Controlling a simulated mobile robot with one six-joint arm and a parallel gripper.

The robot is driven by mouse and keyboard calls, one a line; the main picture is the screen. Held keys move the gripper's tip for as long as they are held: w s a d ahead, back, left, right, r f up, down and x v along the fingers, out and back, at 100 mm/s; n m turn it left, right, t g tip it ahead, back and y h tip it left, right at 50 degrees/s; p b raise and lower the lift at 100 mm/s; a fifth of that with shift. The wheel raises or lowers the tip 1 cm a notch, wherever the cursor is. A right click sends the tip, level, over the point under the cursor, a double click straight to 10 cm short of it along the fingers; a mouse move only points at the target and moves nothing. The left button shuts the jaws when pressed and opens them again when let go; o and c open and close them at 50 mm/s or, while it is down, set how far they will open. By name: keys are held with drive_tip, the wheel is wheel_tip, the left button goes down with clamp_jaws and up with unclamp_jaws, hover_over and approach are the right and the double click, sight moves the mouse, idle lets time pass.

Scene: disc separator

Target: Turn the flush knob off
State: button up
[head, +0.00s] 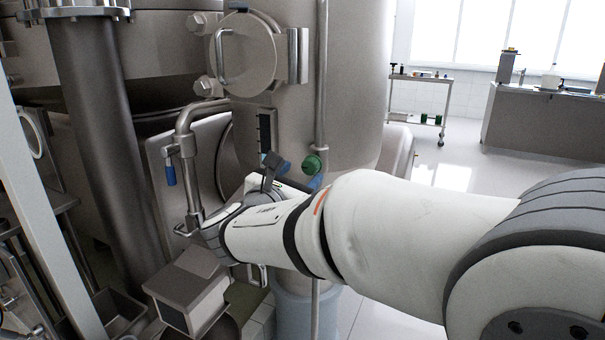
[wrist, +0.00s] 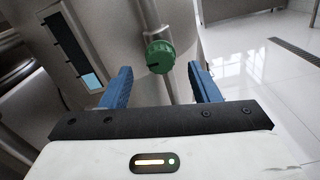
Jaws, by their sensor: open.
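The flush knob is a green ribbed knob (wrist: 160,57) on a thin vertical pipe, seen ahead of my gripper in the wrist view. A dark mark shows on its face. In the head view the green knob (head: 312,163) sits on the pipe at the front of the steel vessel. My gripper (wrist: 160,88) is open, with one blue finger to the left and one to the right of the knob, a little nearer the camera. The fingers do not appear to touch it. In the head view my gripper (head: 298,175) is just below and left of the knob, partly hidden by my arm.
The steel vessel (head: 350,90) stands behind the knob. A blue-handled valve (head: 170,175) is on a bent pipe at left. A dark sight gauge (wrist: 68,48) is left of the knob. Open floor (head: 440,178) lies to the right, with a cart (head: 420,105) farther back.

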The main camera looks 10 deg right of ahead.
sight(308, 167)
drive_tip(key=b+x, duration=0.1)
drive_tip(key=x, duration=0.4)
drive_tip(key=shift+w+d, duration=0.15)
drive_tip(key=shift+d, duration=0.05)
drive_tip(key=shift+c, duration=0.6)
drive_tip(key=c, duration=0.9)
drive_tip(key=shift+o, duration=0.2)
